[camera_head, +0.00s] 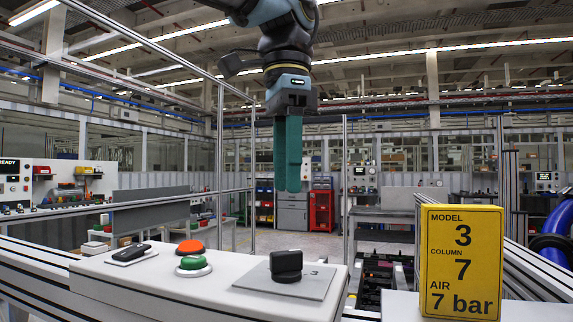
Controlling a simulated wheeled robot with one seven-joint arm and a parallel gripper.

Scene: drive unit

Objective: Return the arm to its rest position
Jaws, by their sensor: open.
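My gripper (288,188) hangs down from my arm at the top middle of the view, with two long teal fingers pointing down. The fingers overlap in this view, so the gap between them hardly shows. Nothing is seen held between them. The gripper is in the air above and behind the white console (140,285), apart from everything on it. My arm comes in from the top edge, and its upper part is cut off.
On the console are a black switch (131,252), an orange button (191,246), a green button (193,262) and a black knob (286,263) on a grey plate. A yellow sign (461,262) stands at right. Metal posts (344,190) rise behind. Open floor lies beyond.

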